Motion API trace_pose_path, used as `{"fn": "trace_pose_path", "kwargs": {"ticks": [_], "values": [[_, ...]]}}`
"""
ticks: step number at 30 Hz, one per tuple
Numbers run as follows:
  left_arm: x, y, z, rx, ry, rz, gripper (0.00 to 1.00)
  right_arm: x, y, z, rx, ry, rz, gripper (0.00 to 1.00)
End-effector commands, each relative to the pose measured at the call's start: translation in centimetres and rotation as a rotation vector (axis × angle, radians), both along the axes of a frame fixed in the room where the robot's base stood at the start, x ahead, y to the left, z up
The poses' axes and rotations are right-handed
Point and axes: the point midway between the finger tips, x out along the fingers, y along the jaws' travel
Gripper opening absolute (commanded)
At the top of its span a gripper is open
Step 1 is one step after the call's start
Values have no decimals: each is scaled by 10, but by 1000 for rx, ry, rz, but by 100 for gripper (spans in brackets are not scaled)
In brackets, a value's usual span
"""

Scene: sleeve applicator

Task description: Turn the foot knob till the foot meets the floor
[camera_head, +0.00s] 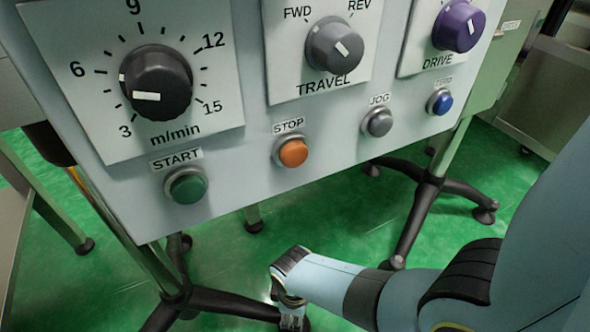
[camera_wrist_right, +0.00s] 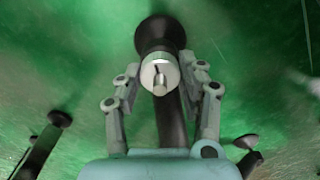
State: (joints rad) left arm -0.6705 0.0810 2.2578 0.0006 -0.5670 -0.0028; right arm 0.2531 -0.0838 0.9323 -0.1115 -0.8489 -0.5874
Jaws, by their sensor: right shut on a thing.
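The foot knob (camera_wrist_right: 160,78) is a pale metal round piece with a small pin on its face, in the upper middle of the right wrist view. The black foot (camera_wrist_right: 160,34) shows just beyond it, above the green floor; whether the two touch cannot be told. My right gripper (camera_wrist_right: 164,72) has its fingers on both sides of the knob and is shut on it. In the head view my right gripper (camera_head: 290,312) is low at the bottom centre, by the end of a black stand leg, and mostly hides the knob. My left gripper is not in view.
A grey control panel (camera_head: 235,170) with dials and buttons hangs above my right arm. Black stand legs (camera_head: 410,225) spread over the green floor (camera_head: 330,225). A metal cabinet (camera_head: 545,85) stands at the right. Open floor lies between the legs.

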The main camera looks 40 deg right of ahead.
Motion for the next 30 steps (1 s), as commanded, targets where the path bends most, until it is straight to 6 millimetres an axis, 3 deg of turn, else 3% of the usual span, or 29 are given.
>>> {"fn": "trace_pose_path", "kwargs": {"ticks": [20, 21, 26, 30], "values": [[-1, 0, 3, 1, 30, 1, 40, 0, 1, 0, 1, -2, -64, 7], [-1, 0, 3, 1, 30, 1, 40, 0, 1, 0, 1, -2, -64, 42], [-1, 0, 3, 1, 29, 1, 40, 0, 0, 0, 1, -1, -63, 63], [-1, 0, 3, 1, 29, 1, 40, 0, 0, 0, 1, -1, -63, 63]]}}
